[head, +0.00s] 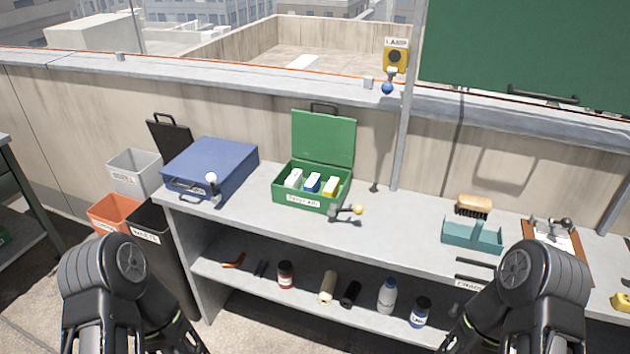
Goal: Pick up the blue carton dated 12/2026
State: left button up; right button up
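A blue carton (312,183) stands in an open green kit box (292,202) on the workbench. It is in the middle, between a white carton (293,179) and a yellow-and-white carton (331,187). The blue carton's top looks pale. Any date print on it is too small to read, and its lower part is hidden by the box's front wall. The box's green lid (323,138) is raised at the back. Both my arms show at the bottom corners of the head view, well short of the box. Neither gripper is in view.
A closed blue case (212,166) lies left of the kit box. A lever with a yellow knob (358,210) is at the box's front right. A pole (404,130) rises behind. A teal tray (472,236), brush (473,206) and clipboard (556,248) are right. Bins stand left.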

aim_at(312, 185)
jog(key=i+j, duration=0.15)
jog(key=j, duration=0.25)
jog(key=i+j, duration=0.15)
jog(key=j, duration=0.2)
jog(key=i+j, duration=0.15)
jog(key=j, duration=0.25)
jog(key=i+j, duration=0.15)
jog(key=j, duration=0.25)
jog(key=z, duration=1.85)
